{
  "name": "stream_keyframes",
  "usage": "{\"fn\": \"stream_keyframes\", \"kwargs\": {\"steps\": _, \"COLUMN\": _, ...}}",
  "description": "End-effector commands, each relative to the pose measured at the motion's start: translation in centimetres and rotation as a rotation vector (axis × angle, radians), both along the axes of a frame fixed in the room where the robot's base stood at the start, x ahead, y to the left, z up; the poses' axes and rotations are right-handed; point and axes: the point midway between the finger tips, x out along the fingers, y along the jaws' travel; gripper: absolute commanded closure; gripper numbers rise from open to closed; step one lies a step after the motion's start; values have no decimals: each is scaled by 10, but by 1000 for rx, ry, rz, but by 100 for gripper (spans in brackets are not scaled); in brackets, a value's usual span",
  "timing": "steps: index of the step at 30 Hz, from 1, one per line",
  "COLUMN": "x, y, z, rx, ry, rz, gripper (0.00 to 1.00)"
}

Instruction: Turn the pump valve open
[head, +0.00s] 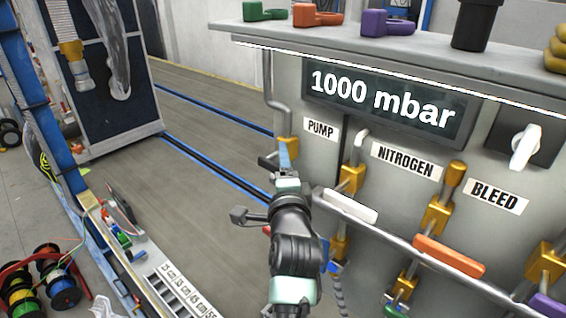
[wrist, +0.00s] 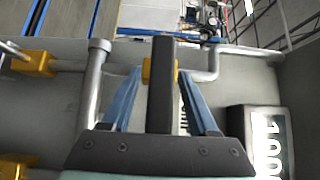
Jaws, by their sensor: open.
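The pump valve shows as a brass block (head: 289,146) on a grey pipe, left of the PUMP label (head: 321,129) in the head view. In the wrist view the brass block (wrist: 147,71) is partly covered by a dark upright bar (wrist: 162,88), which appears to be the valve's handle. A dark end (head: 266,163) also shows left of my gripper in the head view. My gripper (head: 285,151) is at the valve. Its blue fingers are open in the wrist view (wrist: 160,74), one on each side of the bar, with gaps visible. Contact with the bar cannot be told.
The display (head: 388,107) reads 1000 mbar. A nitrogen valve with a white handle (head: 345,206) and an orange handle (head: 448,256) stand close by at the right. A metal rail (head: 395,239) crosses the panel front. Open floor (head: 200,125) lies to the left.

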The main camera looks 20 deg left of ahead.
Motion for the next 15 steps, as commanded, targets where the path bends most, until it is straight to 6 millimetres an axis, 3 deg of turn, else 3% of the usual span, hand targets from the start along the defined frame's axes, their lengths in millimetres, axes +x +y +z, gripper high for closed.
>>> {"fn": "stream_keyframes", "kwargs": {"steps": 2, "x": 0, "y": 0, "z": 0, "rx": 0, "ry": 0, "rz": 0, "gripper": 40}}
{"fn": "stream_keyframes", "kwargs": {"steps": 12, "x": 0, "y": 0, "z": 0, "rx": 0, "ry": 0, "rz": 0, "gripper": 99}}
{"fn": "stream_keyframes", "kwargs": {"steps": 15, "x": 0, "y": 0, "z": 0, "rx": 0, "ry": 0, "rz": 0, "gripper": 100}}
